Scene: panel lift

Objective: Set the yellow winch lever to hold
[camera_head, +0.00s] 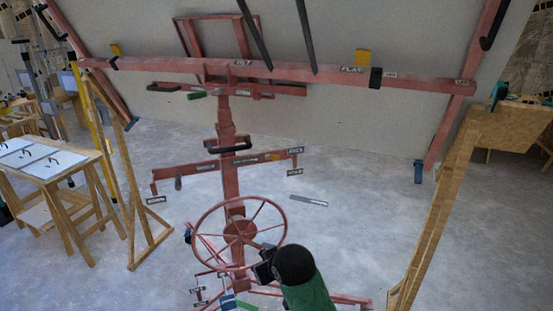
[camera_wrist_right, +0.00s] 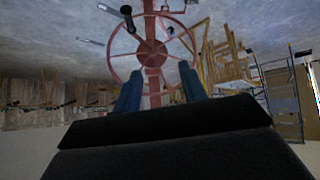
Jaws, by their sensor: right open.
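The winch lever appears as a small yellow piece (camera_head: 273,157) on the right part of the red lift's lower crossbar in the head view. Two small label plates stand at that bar's right end, an upper one (camera_head: 296,150) and a lower one (camera_head: 295,172); the lower seems to read HOLD. The lever's exact setting is too small to tell. My right gripper (camera_head: 262,268) is below the lever, at the lower right of the red handwheel (camera_head: 240,230). In the right wrist view its blue fingers (camera_wrist_right: 160,88) are apart and empty, with the wheel beyond. My left gripper is not in view.
A large grey panel (camera_head: 330,115) leans across the lift's upper red bar. A wooden table (camera_head: 45,165) stands left, and a wooden post (camera_head: 440,200) stands right. A flat grey plate (camera_head: 308,201) lies right of the mast. Open floor surrounds it.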

